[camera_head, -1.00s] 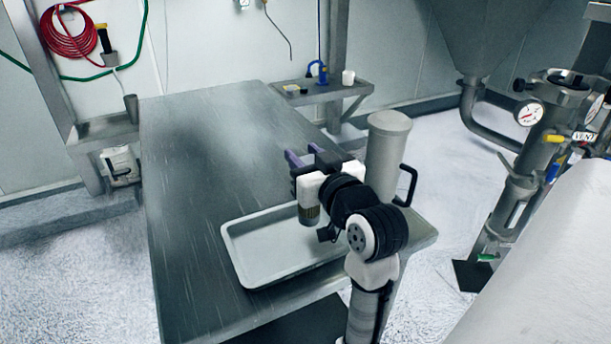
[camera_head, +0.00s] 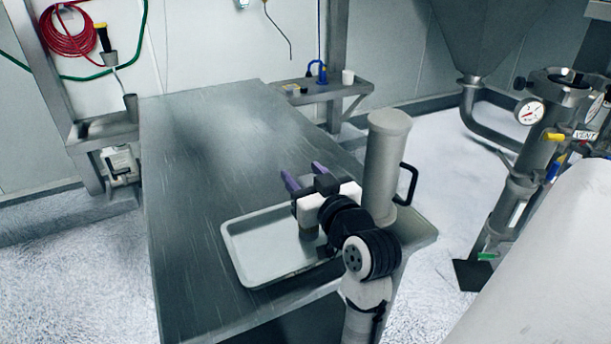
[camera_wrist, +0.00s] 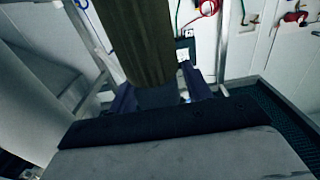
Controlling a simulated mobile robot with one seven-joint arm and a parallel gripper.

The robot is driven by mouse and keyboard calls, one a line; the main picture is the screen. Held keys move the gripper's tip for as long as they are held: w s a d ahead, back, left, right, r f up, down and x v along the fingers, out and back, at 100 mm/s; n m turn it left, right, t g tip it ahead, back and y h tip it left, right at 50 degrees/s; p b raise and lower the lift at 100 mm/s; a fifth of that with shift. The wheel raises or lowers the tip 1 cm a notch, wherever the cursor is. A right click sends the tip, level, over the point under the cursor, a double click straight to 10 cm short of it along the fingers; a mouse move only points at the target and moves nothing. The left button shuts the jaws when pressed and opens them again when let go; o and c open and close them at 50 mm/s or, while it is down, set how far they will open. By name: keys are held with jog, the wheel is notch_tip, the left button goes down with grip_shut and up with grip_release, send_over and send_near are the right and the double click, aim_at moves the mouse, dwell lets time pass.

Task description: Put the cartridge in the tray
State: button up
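The light grey tray (camera_head: 262,280) lies on the near right part of the steel table. My gripper (camera_head: 305,178) is over the tray's right part, its two purple fingers pointing away from me. In the wrist view the cartridge (camera_wrist: 142,45) shows as a dark, ribbed cylinder running down to between the dark fingers (camera_wrist: 160,95). The fingers look shut on it.
A tall grey canister (camera_head: 388,150) with a black handle stands at the table's right edge, close to my arm. The table (camera_head: 205,150) is bare behind and left of the tray. A side shelf (camera_head: 330,92) with small items is at the back. Process equipment (camera_head: 530,150) stands at right.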

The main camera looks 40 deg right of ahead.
jog(key=shift+o, duration=0.3)
jog(key=shift+r, duration=0.1)
jog(key=shift+r+p, duration=0.25)
jog(key=shift+p, duration=0.05)
jog(key=b+v, duration=0.2)
jog(key=v, duration=1)
jog(key=shift+b, duration=0.4)
